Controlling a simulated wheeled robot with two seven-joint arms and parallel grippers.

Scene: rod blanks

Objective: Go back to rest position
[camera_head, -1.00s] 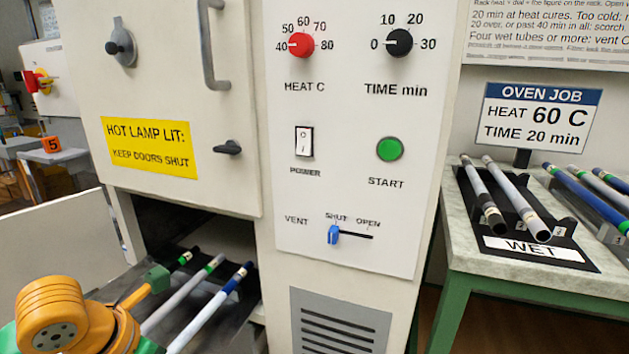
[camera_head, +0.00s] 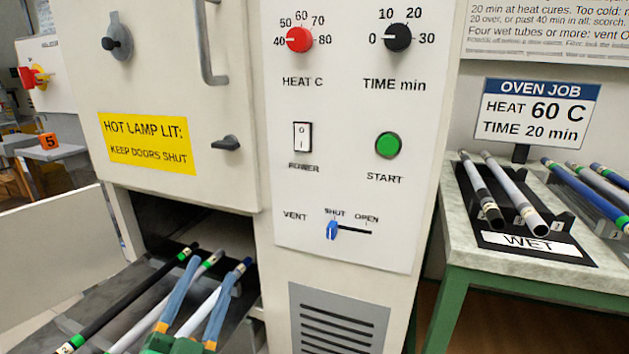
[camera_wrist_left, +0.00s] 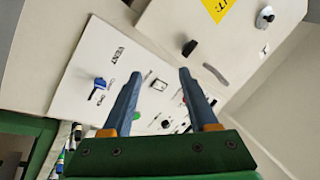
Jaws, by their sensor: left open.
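My left gripper (camera_head: 209,269) is at the bottom of the head view, its two blue-grey fingers apart and nothing between them. They overlap the rods in front of the oven's lower opening; I cannot tell how far above the rods they are. In the left wrist view the open fingers (camera_wrist_left: 160,73) point toward the oven's control panel (camera_wrist_left: 100,55). A black rod (camera_head: 130,302) with green bands and two pale rods, one with a blue end (camera_head: 240,268), lie on the pulled-out rack, partly hidden by the fingers. My right gripper is not in view.
The oven's lower opening (camera_head: 160,225) is open, with a pale panel (camera_head: 50,240) left of it. The vent slider (camera_head: 332,230) stands near SHUT. At right, a table (camera_head: 460,240) bears a WET rack (camera_head: 500,225) with two rods, and more rods beside it.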

